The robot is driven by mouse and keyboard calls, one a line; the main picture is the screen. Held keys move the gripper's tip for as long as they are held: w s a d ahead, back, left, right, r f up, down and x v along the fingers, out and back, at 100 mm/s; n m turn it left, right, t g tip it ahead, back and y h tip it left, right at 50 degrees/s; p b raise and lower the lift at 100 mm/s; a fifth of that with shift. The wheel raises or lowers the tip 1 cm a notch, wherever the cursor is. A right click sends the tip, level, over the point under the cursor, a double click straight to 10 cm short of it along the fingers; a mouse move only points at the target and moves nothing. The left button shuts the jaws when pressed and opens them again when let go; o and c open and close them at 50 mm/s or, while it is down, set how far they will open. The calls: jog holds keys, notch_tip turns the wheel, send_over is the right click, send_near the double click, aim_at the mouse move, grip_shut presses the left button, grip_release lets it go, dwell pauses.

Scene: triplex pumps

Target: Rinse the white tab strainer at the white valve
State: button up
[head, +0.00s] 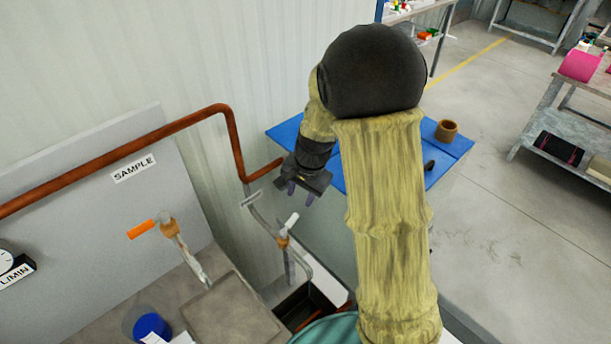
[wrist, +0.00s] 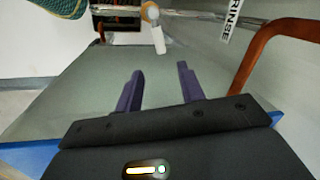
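The white valve handle (head: 291,221) sits on a brass body (head: 283,241) on a thin pipe beside the wall, above a dark basin (head: 304,302). In the wrist view the white handle (wrist: 158,40) shows beyond the fingers, near the RINSE label (wrist: 231,18). My gripper (head: 300,194) is above the valve and slightly right of it, apart from it. In the wrist view my gripper (wrist: 160,68) has its two purple fingers apart with nothing between them. I cannot make out a strainer with a white tab in either view.
A copper pipe (head: 235,140) runs along the wall close to my gripper. An orange-handled SAMPLE valve (head: 142,229) stands at left, with a blue cup (head: 151,326) below. A blue table (head: 447,158) behind my arm holds a brown ring (head: 446,130). Open floor lies right.

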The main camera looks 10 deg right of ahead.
notch_tip(320, 180, up, 7)
jog(key=s+d, duration=0.1)
jog(key=shift+d, duration=0.1)
dwell(0.5)
jog(key=s+d+f+n+t+h, duration=0.1)
jog(key=s+d+n, duration=0.3)
jog(key=s+n, duration=0.4)
jog(key=s+f, duration=0.1)
jog(key=s, duration=0.5)
jog(key=shift+d+h, duration=0.2)
jog(key=shift+h, duration=0.1)
jog(key=c, duration=0.3)
jog(key=shift+f, duration=0.1)
